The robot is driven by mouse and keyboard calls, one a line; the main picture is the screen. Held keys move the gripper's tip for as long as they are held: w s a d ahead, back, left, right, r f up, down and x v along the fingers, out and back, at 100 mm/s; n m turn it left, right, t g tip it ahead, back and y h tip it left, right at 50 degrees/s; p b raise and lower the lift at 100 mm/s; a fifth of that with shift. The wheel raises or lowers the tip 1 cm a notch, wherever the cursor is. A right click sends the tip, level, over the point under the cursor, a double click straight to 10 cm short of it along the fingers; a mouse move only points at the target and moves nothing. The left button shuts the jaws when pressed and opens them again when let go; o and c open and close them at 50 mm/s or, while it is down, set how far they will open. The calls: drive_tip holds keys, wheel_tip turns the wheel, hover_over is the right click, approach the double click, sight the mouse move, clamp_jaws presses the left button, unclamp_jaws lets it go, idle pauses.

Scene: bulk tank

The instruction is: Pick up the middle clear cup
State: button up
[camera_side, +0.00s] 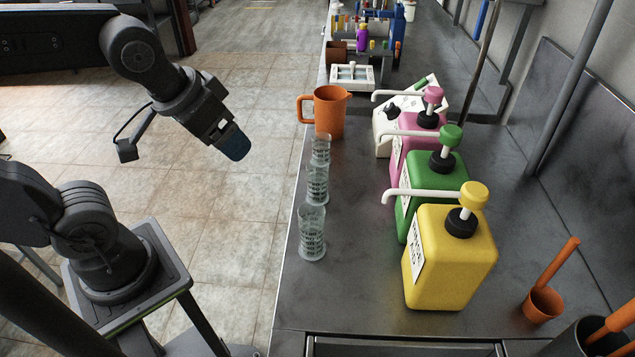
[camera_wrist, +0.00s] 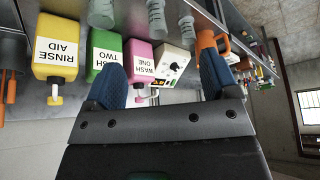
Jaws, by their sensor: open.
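Three clear cups with dark markings stand in a row along the bench's left edge in the side view. The middle clear cup (camera_side: 317,187) is between the near clear cup (camera_side: 312,235) and the far clear cup (camera_side: 321,150). In the wrist view the middle cup (camera_wrist: 157,18) shows at the top, partly cut off by the frame. My gripper (camera_side: 235,148) is left of the cups, over the floor beyond the bench edge, apart from everything. Its two blue fingers are spread with nothing between them in the wrist view (camera_wrist: 161,78).
Right of the cups stand yellow (camera_side: 450,258), green (camera_side: 430,190) and pink (camera_side: 413,150) pump jugs, their white spouts reaching toward the cups. An orange pitcher (camera_side: 330,112) stands behind the far cup. An orange scoop (camera_side: 543,303) is at the near right.

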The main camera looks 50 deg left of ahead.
drive_tip(key=w+d+f+n+y, duration=0.1)
drive_tip(key=w+f+n, duration=0.15)
drive_tip(key=w, duration=0.55)
drive_tip(key=n, duration=0.1)
approach(317, 167)
drive_tip(key=shift+y, duration=0.5)
drive_tip(key=x, duration=0.4)
drive_tip(key=d+x, duration=0.1)
drive_tip(key=x, duration=0.2)
drive_tip(key=shift+s+f, duration=0.1)
drive_tip(key=shift+f, duration=0.1)
drive_tip(key=shift+x, duration=2.6)
drive_tip(key=shift+r, duration=0.1)
drive_tip(key=shift+c, duration=0.3)
drive_tip(key=c, duration=0.9)
